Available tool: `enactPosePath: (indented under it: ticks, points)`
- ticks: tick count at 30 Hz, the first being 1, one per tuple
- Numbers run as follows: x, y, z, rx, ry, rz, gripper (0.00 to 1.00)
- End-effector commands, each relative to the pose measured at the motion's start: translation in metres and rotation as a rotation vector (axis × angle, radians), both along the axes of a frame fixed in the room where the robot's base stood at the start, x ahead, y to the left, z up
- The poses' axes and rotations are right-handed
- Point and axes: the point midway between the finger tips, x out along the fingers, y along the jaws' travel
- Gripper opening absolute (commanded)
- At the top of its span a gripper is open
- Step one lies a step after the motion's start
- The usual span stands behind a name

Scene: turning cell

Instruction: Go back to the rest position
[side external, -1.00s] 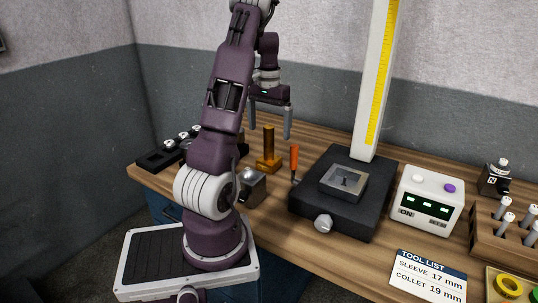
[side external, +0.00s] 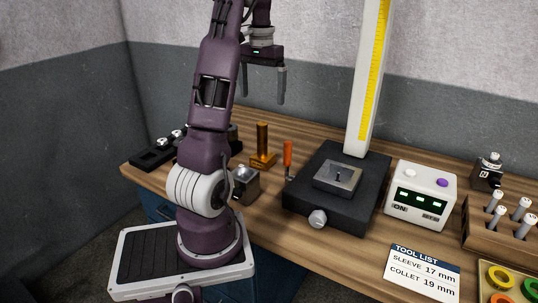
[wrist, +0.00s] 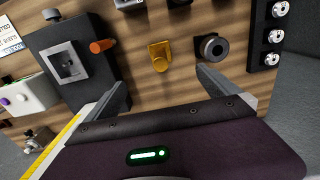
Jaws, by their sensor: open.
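My gripper (side external: 264,98) hangs in the air above the back of the wooden bench (side external: 155,184), pointing down, with its two fingers apart and nothing between them. In the wrist view my gripper (wrist: 163,80) is also open and empty. The brass post on its foot (side external: 263,143) stands on the bench below, apart from the fingers; it also shows in the wrist view (wrist: 159,57). An orange-handled tool (side external: 288,157) is upright beside the black fixture (side external: 337,212).
The tall white column with a yellow scale (side external: 372,75) rises right of my gripper. A white control box (side external: 421,195) and a tool rack (side external: 490,230) stand to the right. A black holder rack (side external: 152,160) and a metal block (side external: 245,185) are at left. The air around the gripper is clear.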

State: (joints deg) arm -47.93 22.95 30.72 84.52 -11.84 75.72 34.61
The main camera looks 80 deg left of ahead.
Motion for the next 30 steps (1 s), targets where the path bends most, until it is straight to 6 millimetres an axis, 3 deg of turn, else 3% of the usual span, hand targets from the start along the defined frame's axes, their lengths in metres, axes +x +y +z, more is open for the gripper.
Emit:
enactPosePath:
  ticks: [5,8,11,14,15,18,21,25,30]
  points:
    - [0.0,-0.001,0.003,-0.001,-0.001,0.0,1.0]
    - [0.016,-0.023,0.013,0.008,-0.032,-0.035,1.0]
    - [0.047,-0.092,0.034,0.03,-0.113,-0.139,1.0]
    - [0.062,-0.191,0.05,0.055,-0.206,-0.293,1.0]
    - [0.059,-0.231,0.053,0.068,-0.243,-0.36,1.0]
    - [0.032,-0.317,0.048,0.107,-0.328,-0.53,1.0]
    - [-0.005,-0.369,0.032,0.15,-0.402,-0.666,1.0]
    - [-0.034,-0.395,0.014,0.185,-0.456,-0.754,0.96]
    - [-0.041,-0.399,0.009,0.193,-0.467,-0.772,0.63]
